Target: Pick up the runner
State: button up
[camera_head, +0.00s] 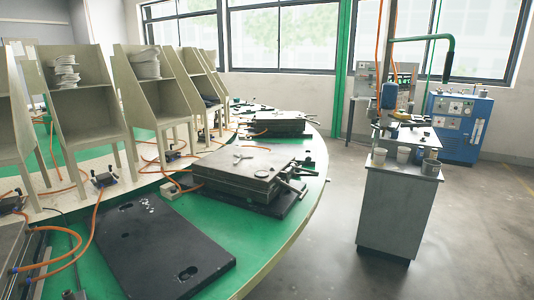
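A small pale branched piece lies flat on top of the near closed mold (232,178). It looks like the runner (241,156), but it is too small to be certain. The grey metal mold sits on the green carousel table (268,237), with handles sticking out on its right side. My gripper is not in view.
A black plate (160,250) with cut-out holes lies on the table in front of the mold. Another mold (280,122) stands farther back. Beige shelf stands (88,112) line the left, with orange hoses between. A grey cabinet (388,215) stands right; floor between is clear.

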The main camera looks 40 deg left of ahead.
aim_at(240, 157)
jog(key=i+u, duration=0.2)
jog(key=i, duration=0.35)
jog(key=i+u, duration=0.2)
jog(key=i, duration=0.3)
jog(key=i+l+u, duration=0.2)
jog(key=i, duration=0.35)
jog(key=i+u, duration=0.25)
jog(key=u, duration=0.15)
jog(key=i+l+u, duration=0.15)
jog(key=u, duration=0.25)
jog(key=i+l+u, duration=0.2)
jog(key=i+u, duration=0.2)
jog(key=i+l+u, duration=0.15)
jog(key=u, duration=0.25)
jog(key=i+l+u, duration=0.1)
jog(key=l+u, duration=0.3)
jog(key=i+l+u, duration=0.25)
jog(key=l+u, duration=0.2)
jog(key=i+l+u, duration=0.2)
jog(key=l+u, duration=0.2)
